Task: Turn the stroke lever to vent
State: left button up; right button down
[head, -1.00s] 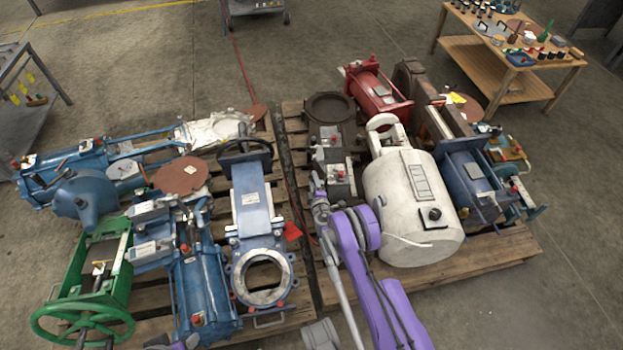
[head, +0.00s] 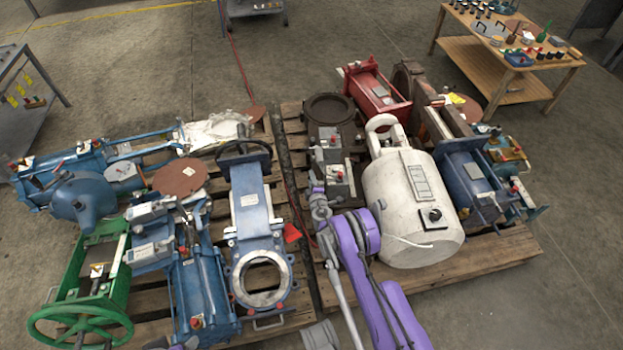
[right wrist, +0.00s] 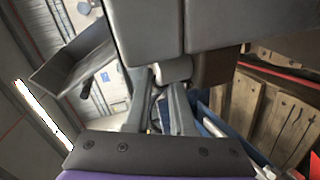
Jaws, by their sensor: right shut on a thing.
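My right gripper (head: 319,203) is at the near end of a dark brown valve unit (head: 329,142) on the right pallet. This unit carries a grey box (head: 338,178) with a red knob. In the right wrist view the fingers (right wrist: 163,92) are close together at a small pale rounded part (right wrist: 173,70), under a large grey block (right wrist: 185,25). The gripper is shut on a small part there, mostly hidden by the fingers. I take this part for the stroke lever, but its vent marking is not readable. My left gripper does not show.
A white cylinder unit (head: 410,205) stands close to the right of my right arm. A blue gate valve (head: 253,215) stands to the left, across a narrow gap between the pallets. A red tag (head: 292,233) hangs near that gap. Floor is free at the lower right.

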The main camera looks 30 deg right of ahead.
jog(key=shift+s+r+n+y+p, duration=0.1)
jog(key=shift+r+n+y+p, duration=0.1)
jog(key=shift+n+y+p, duration=0.4)
jog(key=shift+s+a+y+p, duration=0.1)
jog(key=shift+y+p, duration=0.2)
jog(key=shift+p, duration=0.15)
jog(key=shift+s+a+f+n+y+b, duration=0.1)
jog(key=shift+s+a+n+y+b, duration=0.1)
jog(key=shift+n+y+b, duration=0.5)
jog(key=shift+s+a+f+n+y+b, duration=0.1)
jog(key=shift+a+n+y+b, duration=0.1)
jog(key=shift+n+y+b, duration=0.5)
jog(key=shift+s+a+n+y+b, duration=0.1)
jog(key=shift+a+n+y+b, duration=0.1)
jog(key=shift+n+y+b, duration=0.45)
jog(key=shift+y, duration=0.25)
jog(key=c, duration=0.8)
grip_release()
jog(key=shift+o, duration=0.2)
jog(key=shift+m, duration=0.25)
jog(key=shift+s, duration=0.1)
